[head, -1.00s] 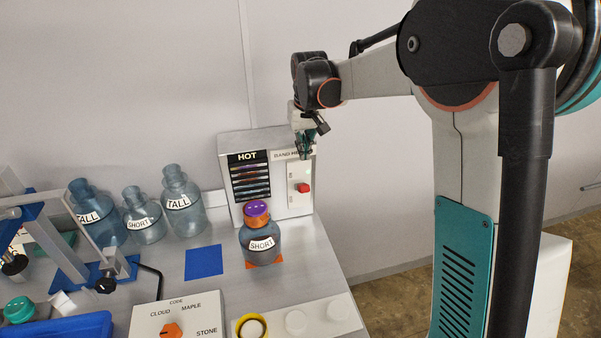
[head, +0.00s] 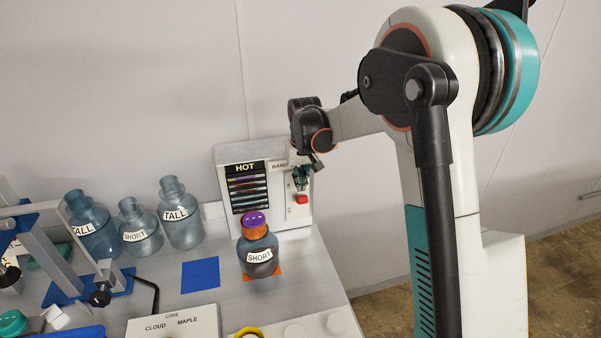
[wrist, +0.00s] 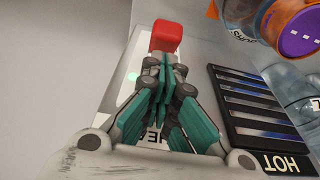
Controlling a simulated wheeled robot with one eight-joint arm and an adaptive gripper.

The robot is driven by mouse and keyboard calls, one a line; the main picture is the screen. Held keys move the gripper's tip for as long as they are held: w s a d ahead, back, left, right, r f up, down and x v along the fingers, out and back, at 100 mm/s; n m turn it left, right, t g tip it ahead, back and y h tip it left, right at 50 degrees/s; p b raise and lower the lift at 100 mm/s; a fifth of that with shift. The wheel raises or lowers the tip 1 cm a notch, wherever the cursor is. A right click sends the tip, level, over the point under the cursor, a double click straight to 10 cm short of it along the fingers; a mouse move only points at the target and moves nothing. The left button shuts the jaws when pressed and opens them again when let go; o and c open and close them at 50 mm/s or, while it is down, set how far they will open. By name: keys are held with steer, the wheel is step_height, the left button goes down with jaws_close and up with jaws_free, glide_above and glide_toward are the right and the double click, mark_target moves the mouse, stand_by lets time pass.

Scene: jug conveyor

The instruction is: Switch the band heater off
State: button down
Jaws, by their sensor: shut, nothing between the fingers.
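The band heater (head: 230,160) is a white box at the back of the bench with a "HOT" label and a dark grille with glowing bars. Its red switch (head: 301,199) sits on a pale plate on the right of the front face; it also shows in the wrist view (wrist: 166,35), just beyond my fingertips. A small green light (wrist: 132,77) shows beside my fingers. My gripper (head: 303,183) is shut and empty, in front of the heater just above the red switch. I cannot tell whether the fingertips touch it.
A short jug (head: 260,254) with an orange and purple cap stands on an orange square in front of the heater. Several blue jugs (head: 182,215) stand to the left. A blue square (head: 200,273) is bare. A code panel (head: 172,325) is at the front.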

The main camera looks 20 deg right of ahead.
steer(key=shift+w+f, duration=0.1)
steer(key=shift+f, duration=0.5)
steer(key=shift+s+f+t+b, duration=0.1)
steer(key=shift+s+t+b, duration=0.25)
steer(key=shift+t, duration=0.05)
